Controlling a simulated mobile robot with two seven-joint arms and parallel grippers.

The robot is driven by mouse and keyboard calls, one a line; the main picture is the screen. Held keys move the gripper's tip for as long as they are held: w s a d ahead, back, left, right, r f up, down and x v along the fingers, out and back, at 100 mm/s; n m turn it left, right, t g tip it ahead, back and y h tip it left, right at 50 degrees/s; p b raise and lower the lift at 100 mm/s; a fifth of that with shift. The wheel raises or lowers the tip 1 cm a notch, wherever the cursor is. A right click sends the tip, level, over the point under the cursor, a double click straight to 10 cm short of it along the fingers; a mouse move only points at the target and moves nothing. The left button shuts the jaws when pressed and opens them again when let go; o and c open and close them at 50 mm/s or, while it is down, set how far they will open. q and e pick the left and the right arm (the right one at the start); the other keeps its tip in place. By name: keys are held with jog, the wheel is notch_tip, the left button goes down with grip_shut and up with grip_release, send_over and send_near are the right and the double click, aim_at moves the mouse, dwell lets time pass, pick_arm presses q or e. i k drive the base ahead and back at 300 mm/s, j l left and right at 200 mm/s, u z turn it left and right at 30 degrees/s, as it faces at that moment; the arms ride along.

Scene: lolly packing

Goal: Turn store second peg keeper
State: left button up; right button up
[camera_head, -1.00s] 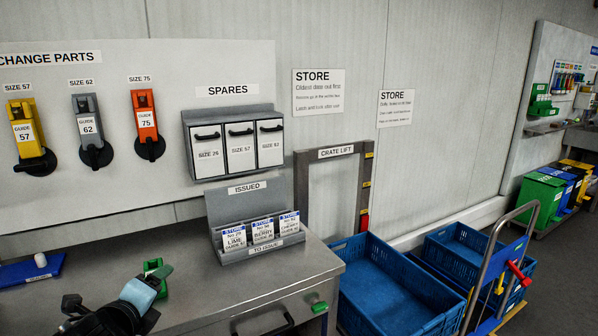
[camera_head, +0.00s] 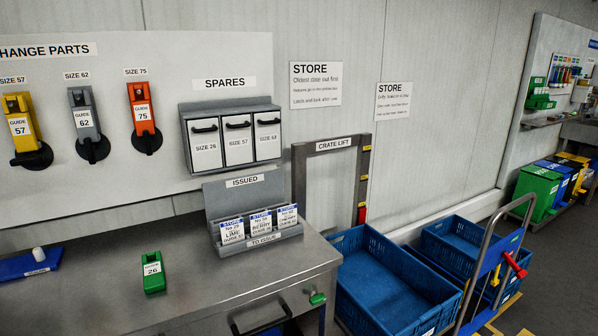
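The change-parts board (camera_head: 200,70) at upper left carries three guides in a row. The second is the grey guide 62 (camera_head: 85,116), under the label SIZE 62. A black rounded keeper (camera_head: 93,151) shows at its lower end; its exact turn is too small to tell. The yellow guide 57 (camera_head: 22,125) hangs to its left and the orange guide 75 (camera_head: 141,114) to its right, each with a similar black piece at the bottom. A green guide 26 (camera_head: 153,272) lies on the steel bench. Neither of my grippers is in view.
The steel bench (camera_head: 210,285) runs below the board. On it stand a card rack (camera_head: 262,241) and a blue tray (camera_head: 28,265). The spares box (camera_head: 230,107) hangs above. Blue crates (camera_head: 385,285) and a trolley handle stand to the right. Much of the bench top is clear.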

aim_at(32, 159)
jog(key=u, duration=1)
jog(key=i+j, duration=0.25)
jog(key=i, duration=0.25)
